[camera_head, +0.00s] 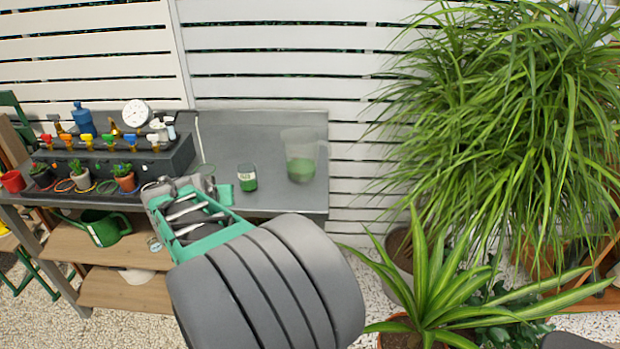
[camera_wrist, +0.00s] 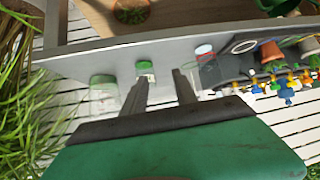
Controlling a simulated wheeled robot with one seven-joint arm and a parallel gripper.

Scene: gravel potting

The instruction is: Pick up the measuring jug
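The measuring jug (camera_head: 301,158) is clear with a handle and has green material in its lower part. It stands upright on the grey bench near its right end in the head view. In the wrist view the jug (camera_wrist: 103,92) shows left of my left finger, apart from it. My gripper (camera_head: 181,184) is over the bench's front area, left of the jug in the head view. In the wrist view my gripper (camera_wrist: 159,76) has its two fingers spread with nothing held between them. The jug's base is partly hard to make out in the wrist view.
A small cup with green contents (camera_head: 247,178) stands between my gripper and the jug. A dark rack with colourful taps (camera_head: 110,155) and small pots fill the left. The bench (camera_head: 245,135) is clear behind the cup.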

